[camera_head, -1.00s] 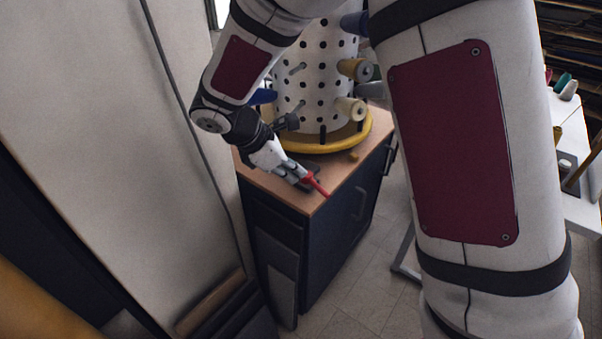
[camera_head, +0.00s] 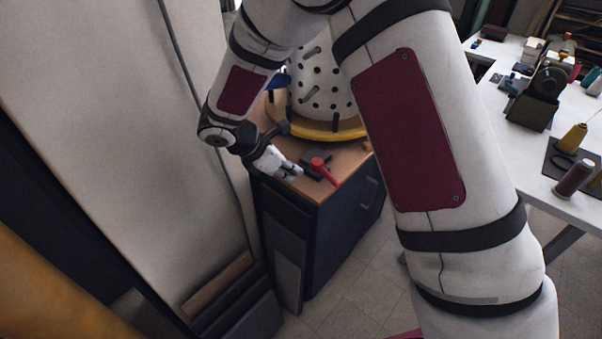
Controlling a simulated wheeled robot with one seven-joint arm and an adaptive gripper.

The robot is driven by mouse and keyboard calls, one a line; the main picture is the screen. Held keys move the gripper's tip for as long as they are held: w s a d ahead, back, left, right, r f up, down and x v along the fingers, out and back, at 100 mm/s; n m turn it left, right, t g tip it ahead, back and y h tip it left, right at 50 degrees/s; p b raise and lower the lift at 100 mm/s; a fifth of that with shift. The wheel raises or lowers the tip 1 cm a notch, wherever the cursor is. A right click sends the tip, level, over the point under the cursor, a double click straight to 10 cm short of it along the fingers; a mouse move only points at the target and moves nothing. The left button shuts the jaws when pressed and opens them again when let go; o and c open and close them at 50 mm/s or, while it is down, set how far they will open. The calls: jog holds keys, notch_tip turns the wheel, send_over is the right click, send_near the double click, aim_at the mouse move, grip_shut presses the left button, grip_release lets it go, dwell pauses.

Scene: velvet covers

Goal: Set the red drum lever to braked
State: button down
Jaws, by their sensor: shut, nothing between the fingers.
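The red lever (camera_head: 326,170) sits on a dark mount (camera_head: 312,184) near the front edge of the wooden cabinet top. Its bar slants toward the front right. My gripper (camera_head: 294,174) is shut and empty, just left of the lever, with a small gap in the picture. Whether its tips touch the dark mount cannot be told. The white perforated drum (camera_head: 318,85) stands behind on a yellow ring base (camera_head: 340,133). My own arm hides part of the drum. Any markings for the lever's positions are too small to read.
A tall pale panel (camera_head: 110,110) stands close on the left of my arm. The dark cabinet (camera_head: 340,230) carries the drum. A white table (camera_head: 520,165) with thread spools and a small machine (camera_head: 540,95) is at the right. Floor shows between them.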

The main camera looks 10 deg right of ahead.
aim_at(327, 174)
jog(key=x, duration=0.7)
jog(key=d+r+x, duration=0.1)
jog(key=x, duration=0.2)
jog(key=shift+w+d+f+p, duration=0.15)
jog(key=shift+d+f+p, duration=0.05)
jog(key=shift+p, duration=0.15)
jog(key=shift+w+d+f, duration=0.15)
jog(key=shift+d, duration=0.2)
jog(key=shift+w+d+f, duration=0.15)
jog(key=shift+d, duration=0.2)
